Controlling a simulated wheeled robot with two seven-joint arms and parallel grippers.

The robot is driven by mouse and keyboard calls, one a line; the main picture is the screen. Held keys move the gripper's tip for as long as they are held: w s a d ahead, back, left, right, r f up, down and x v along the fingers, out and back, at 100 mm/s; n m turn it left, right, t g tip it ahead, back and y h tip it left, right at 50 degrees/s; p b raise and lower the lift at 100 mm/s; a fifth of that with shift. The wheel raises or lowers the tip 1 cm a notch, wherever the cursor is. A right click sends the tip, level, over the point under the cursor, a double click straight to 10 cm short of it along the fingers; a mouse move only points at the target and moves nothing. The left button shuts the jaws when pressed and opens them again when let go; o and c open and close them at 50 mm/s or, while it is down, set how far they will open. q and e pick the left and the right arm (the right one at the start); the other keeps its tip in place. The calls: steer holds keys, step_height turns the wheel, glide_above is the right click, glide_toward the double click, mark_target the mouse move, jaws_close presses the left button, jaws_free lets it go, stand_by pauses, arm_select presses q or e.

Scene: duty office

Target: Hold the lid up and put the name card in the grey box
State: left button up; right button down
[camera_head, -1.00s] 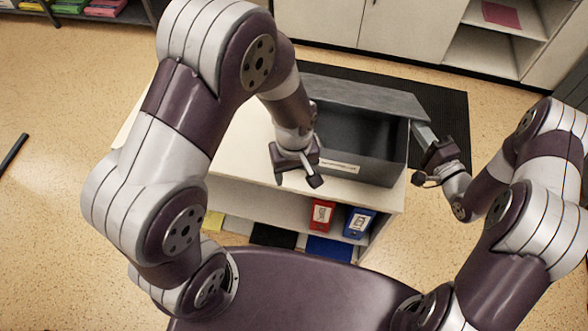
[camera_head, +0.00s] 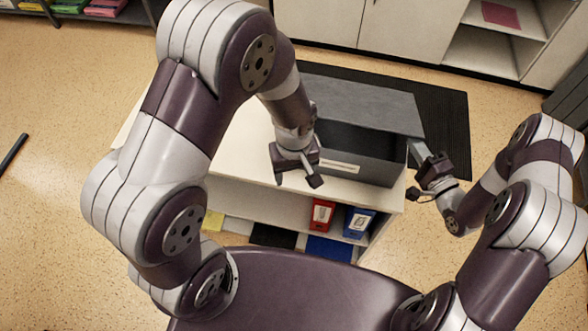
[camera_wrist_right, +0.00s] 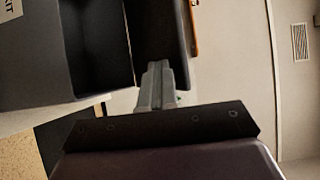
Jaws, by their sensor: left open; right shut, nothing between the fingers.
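The grey box (camera_head: 365,160) stands on a white shelf unit, with a white label (camera_head: 340,167) on its front. Its grey lid (camera_head: 365,103) is partly raised, leaving a dark gap along the front. My right gripper (camera_head: 420,150) is shut and empty at the lid's right front corner. In the right wrist view its fingertips (camera_wrist_right: 157,70) reach to the lid's edge (camera_wrist_right: 158,40); contact is unclear. My left gripper (camera_head: 298,178) is open in front of the box's left part, and I see nothing in it. I cannot make out a name card.
The white shelf unit (camera_head: 245,150) has free top left of the box, partly behind my left arm. Red (camera_head: 322,214) and blue (camera_head: 358,222) binders stand on its lower shelf. A black mat (camera_head: 450,120) lies behind, before white cabinets (camera_head: 405,30).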

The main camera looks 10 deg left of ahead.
steer(key=shift+s+f, duration=0.3)
steer(key=shift+f, duration=0.45)
steer(key=shift+s+f, duration=0.3)
steer(key=shift+f, duration=0.5)
steer(key=shift+s+f, duration=0.25)
steer(key=shift+f, duration=0.6)
steer(key=shift+s+f, duration=0.2)
steer(key=shift+f, duration=0.7)
steer(key=shift+s+f, duration=0.15)
steer(key=shift+f, duration=0.7)
steer(key=shift+s+f, duration=0.1)
steer(key=shift+f, duration=0.75)
steer(key=shift+f, duration=1.75)
